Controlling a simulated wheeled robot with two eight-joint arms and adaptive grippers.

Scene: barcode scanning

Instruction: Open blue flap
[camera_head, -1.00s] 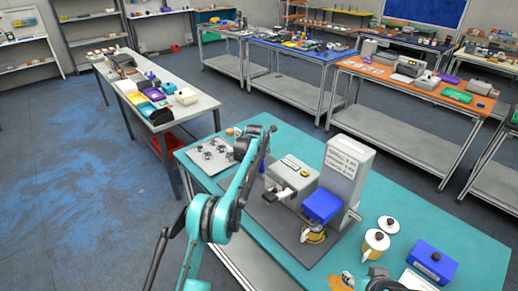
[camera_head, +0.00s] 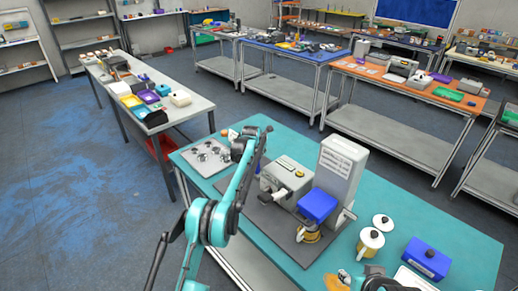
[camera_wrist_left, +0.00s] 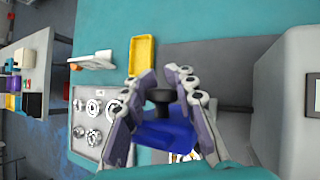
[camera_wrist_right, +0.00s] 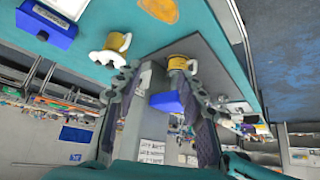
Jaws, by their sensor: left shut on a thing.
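The blue flap (camera_head: 318,205) sits at the front of the grey machine (camera_head: 342,168) on the teal table, above a yellow cup (camera_head: 309,233). It also shows as a blue block (camera_wrist_right: 166,101) between the fingers in the right wrist view. My left gripper (camera_wrist_left: 162,80) is shut on a black knob (camera_wrist_left: 161,96) with a blue piece (camera_wrist_left: 165,132) below it. Its fingers are largely hidden by the arm in the head view.
A grey device with a handle (camera_head: 286,178) stands left of the machine. A tray of round metal parts (camera_head: 207,158) lies at the table's far left.

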